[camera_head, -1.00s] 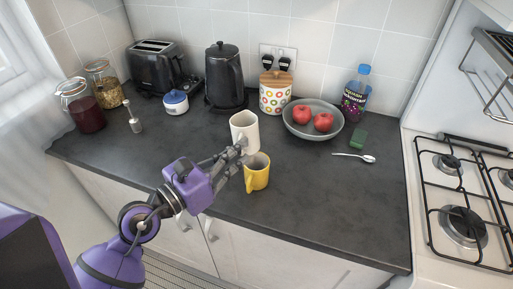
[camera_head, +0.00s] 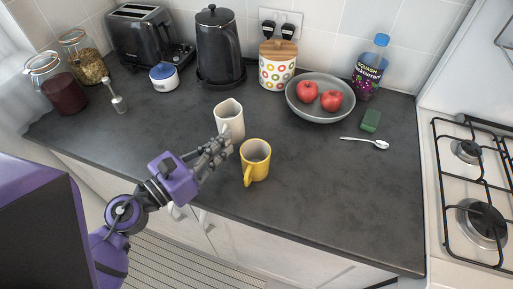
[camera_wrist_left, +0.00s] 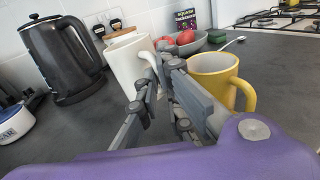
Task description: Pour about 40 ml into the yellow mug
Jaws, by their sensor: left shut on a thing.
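The yellow mug (camera_head: 255,162) stands upright near the counter's front edge, its handle toward the front. It also shows at the right of the left wrist view (camera_wrist_left: 213,66). I cannot tell its contents. A white jug (camera_head: 229,117) is behind and left of the mug, apart from it and roughly upright. In the left wrist view the jug (camera_wrist_left: 128,62) shows its handle at my fingers. My left gripper (camera_head: 222,147) is shut on the jug's handle, left of the mug. I cannot tell whether the jug's base touches the counter. My right gripper is out of view.
A grey bowl (camera_head: 306,108) with red apples, a spoon (camera_head: 365,142), a green sponge (camera_head: 371,121) and a squash bottle (camera_head: 369,70) are at the back right. A kettle (camera_head: 219,48) and toaster (camera_head: 145,38) stand behind. The counter right of the mug is clear.

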